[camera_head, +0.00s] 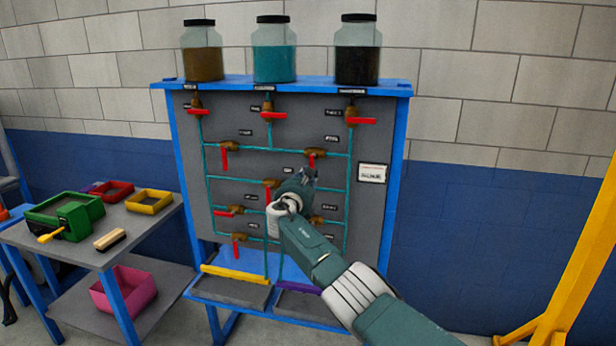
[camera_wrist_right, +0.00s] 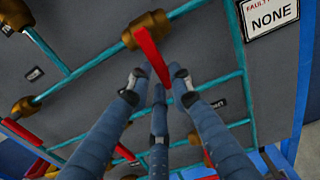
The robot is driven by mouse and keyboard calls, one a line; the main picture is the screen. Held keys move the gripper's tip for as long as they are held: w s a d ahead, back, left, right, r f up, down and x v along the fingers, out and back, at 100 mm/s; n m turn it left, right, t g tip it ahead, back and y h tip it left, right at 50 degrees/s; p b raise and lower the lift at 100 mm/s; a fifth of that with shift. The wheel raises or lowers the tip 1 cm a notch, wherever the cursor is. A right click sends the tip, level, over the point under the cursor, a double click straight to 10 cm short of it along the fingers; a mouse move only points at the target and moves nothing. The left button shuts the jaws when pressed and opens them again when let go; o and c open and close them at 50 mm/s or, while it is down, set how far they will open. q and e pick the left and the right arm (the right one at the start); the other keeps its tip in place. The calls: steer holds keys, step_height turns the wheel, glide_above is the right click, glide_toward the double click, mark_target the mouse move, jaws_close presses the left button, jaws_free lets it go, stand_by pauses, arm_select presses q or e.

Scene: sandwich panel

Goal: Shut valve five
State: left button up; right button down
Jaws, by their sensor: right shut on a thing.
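The valve panel (camera_head: 365,215) has several brass valves with red lever handles on teal pipes. The brass valve (camera_head: 318,153) at the upper right of the middle pipes has its red handle (camera_head: 311,161) pointing down. My right gripper (camera_head: 304,177) is just below that valve. In the right wrist view, my right gripper's fingers (camera_wrist_right: 156,78) are shut around the red handle (camera_wrist_right: 151,52), below the brass valve body (camera_wrist_right: 144,30). The small black labels are too blurred to read, so I cannot confirm the valve's number. My left gripper is not in view.
Three jars stand on the blue top shelf (camera_head: 300,84). Other levers, such as the red handle at mid-left (camera_head: 224,160), sit close by. A grey side table (camera_head: 95,255) with trays is at left. A yellow post (camera_head: 580,265) stands at right.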

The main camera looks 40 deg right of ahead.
steer(key=shift+d+r, duration=0.2)
steer(key=shift+r, duration=0.3)
steer(key=c, duration=1.6)
jaws_free()
steer(key=shift+c, duration=0.2)
steer(key=shift+o, duration=0.5)
steer(key=shift+w+d+f, duration=0.1)
steer(key=shift+d+f, duration=0.05)
steer(key=shift+f, duration=0.3)
steer(key=v, duration=1.2)
